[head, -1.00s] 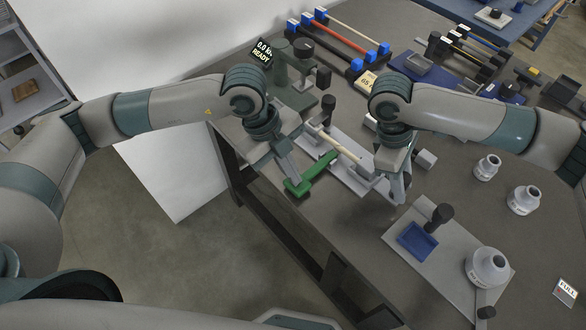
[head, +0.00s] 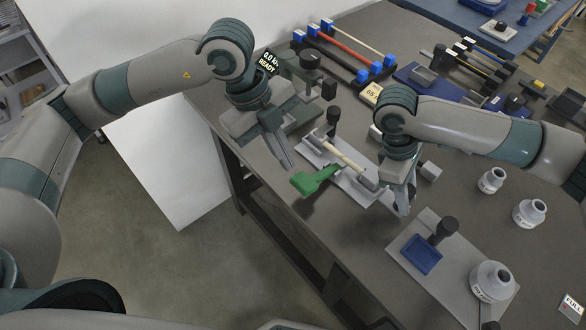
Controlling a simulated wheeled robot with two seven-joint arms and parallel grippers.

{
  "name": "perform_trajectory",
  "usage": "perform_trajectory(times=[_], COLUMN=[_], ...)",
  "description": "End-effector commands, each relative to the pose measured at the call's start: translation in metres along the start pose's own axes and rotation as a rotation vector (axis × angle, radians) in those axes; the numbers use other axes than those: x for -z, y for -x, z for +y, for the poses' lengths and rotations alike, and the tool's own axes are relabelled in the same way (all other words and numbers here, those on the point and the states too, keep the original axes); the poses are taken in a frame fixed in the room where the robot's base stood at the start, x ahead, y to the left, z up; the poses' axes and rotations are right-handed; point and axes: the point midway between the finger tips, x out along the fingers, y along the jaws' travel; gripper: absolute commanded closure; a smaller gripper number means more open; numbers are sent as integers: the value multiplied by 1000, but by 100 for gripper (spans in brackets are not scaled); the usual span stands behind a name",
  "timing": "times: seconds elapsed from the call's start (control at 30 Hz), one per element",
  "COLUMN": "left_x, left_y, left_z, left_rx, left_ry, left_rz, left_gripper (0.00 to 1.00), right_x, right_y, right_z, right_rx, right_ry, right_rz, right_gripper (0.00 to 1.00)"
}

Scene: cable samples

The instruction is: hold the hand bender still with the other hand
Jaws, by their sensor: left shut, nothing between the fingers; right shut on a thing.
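The hand bender appears to be the grey plate fixture (head: 345,183) with a green lever (head: 317,180) near the table's front edge. A beige rod (head: 346,157) with grey ends lies along it. My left gripper (head: 288,163) is shut and empty, above and left of the green lever, apart from it. My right gripper (head: 403,208) points down at the fixture's right end and is shut on a part that seems to belong to the bender. The gripped part is mostly hidden by the fingers.
A machine with a "READY" display (head: 268,63) stands behind my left gripper. A rack of coloured rods (head: 345,52) is at the back. A grey board with a blue tray (head: 420,254) and white jars (head: 492,281) lie at the right.

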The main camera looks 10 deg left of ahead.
Motion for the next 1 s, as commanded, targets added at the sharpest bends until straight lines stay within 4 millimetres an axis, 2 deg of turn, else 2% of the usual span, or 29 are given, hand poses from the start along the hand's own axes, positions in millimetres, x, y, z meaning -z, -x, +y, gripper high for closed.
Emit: perform_trajectory(times=[0.1, 0.3, 1.0], left_x=[0, 0, 0], left_y=[19, 36, 38], left_z=[0, 2, 2], left_rx=[4, 2, 1], left_ry=[-1, 0, -1], left_rz=[-1, 0, 0], left_gripper=[100, 100, 100], right_x=[0, 0, 0], right_y=[0, 0, 0], right_z=[0, 0, 0], right_rx=[0, 0, 0], right_ry=[0, 0, 1], right_rz=[-1, -1, -2], right_gripper=[100, 100, 100])
